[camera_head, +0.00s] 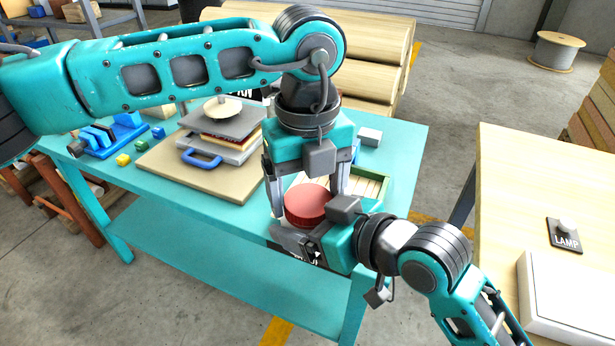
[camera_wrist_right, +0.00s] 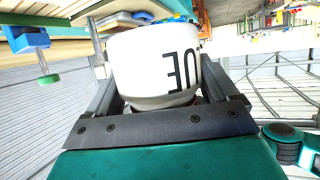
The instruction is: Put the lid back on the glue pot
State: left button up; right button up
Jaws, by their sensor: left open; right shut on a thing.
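The round red lid (camera_head: 305,203) sits over the top of the glue pot, and in the head view it looks level. My left gripper (camera_head: 308,206) points down with its fingers open on either side of the lid. My right gripper (camera_wrist_right: 160,85) is shut on the glue pot (camera_wrist_right: 145,65), a white pot with black letters, upside down in the right wrist view. A bit of red shows at the pot's rim there. In the head view the pot is mostly hidden under the lid and my right gripper. I cannot tell whether the lid is fully seated.
The teal table (camera_head: 400,150) stands beneath, with a board (camera_head: 160,180) carrying stacked plates and a blue-handled tool. A shallow wooden tray (camera_head: 372,186) lies close behind my grippers. A pale table (camera_head: 520,180) with a lamp button (camera_head: 565,232) and white box (camera_head: 570,295) is at right.

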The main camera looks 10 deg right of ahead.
pick_arm(q)
jog(key=shift+c, duration=0.2)
jog(key=c, duration=0.9)
jog(key=shift+o, duration=0.2)
jog(key=shift+m, duration=1.7)
jog(key=o, duration=1)
jog(key=shift+o, duration=0.8)
jog(key=shift+d+r, duration=0.1)
